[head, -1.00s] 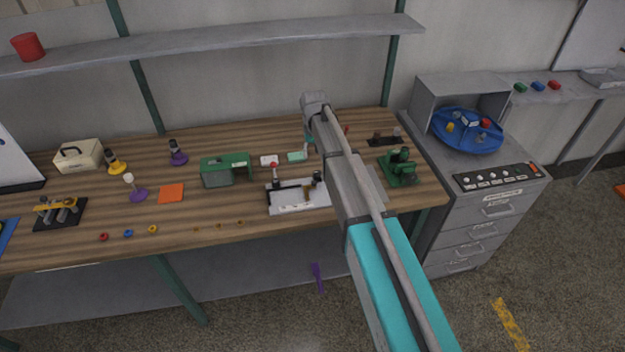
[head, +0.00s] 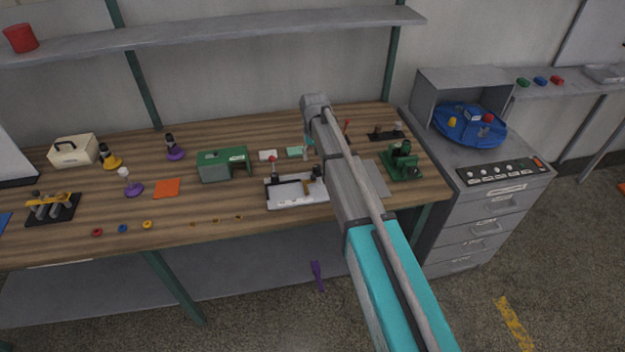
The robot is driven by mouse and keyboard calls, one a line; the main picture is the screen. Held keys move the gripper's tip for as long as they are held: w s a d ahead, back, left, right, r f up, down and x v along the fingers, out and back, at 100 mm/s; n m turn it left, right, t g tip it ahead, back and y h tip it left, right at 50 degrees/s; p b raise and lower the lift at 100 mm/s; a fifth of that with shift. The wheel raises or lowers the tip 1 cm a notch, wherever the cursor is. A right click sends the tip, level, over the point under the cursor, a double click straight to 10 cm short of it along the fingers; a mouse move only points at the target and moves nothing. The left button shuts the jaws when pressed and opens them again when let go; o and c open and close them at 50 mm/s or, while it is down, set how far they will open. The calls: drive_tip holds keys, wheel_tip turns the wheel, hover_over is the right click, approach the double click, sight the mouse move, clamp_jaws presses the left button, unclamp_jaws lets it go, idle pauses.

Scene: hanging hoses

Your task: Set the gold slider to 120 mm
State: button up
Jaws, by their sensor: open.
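The gold slider (head: 307,187) is a small gold piece on a dark rail, low on the white fixture (head: 287,202) on the wooden bench. The scale and the slider's reading are too small to make out. My arm reaches over the bench just right of the fixture and covers part of that area. My gripper cannot be made out; the arm seems to hide it. No contact with the slider is visible.
A green housing (head: 223,165) stands left of the fixture. A green device (head: 402,161) stands right of my arm, beside a grey plate (head: 377,178). Small rings lie along the front edge. A shelf (head: 250,38) hangs above.

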sight(314, 176)
drive_tip(key=shift+f+b, duration=4.55)
drive_tip(key=shift+f, duration=0.3)
clamp_jaws()
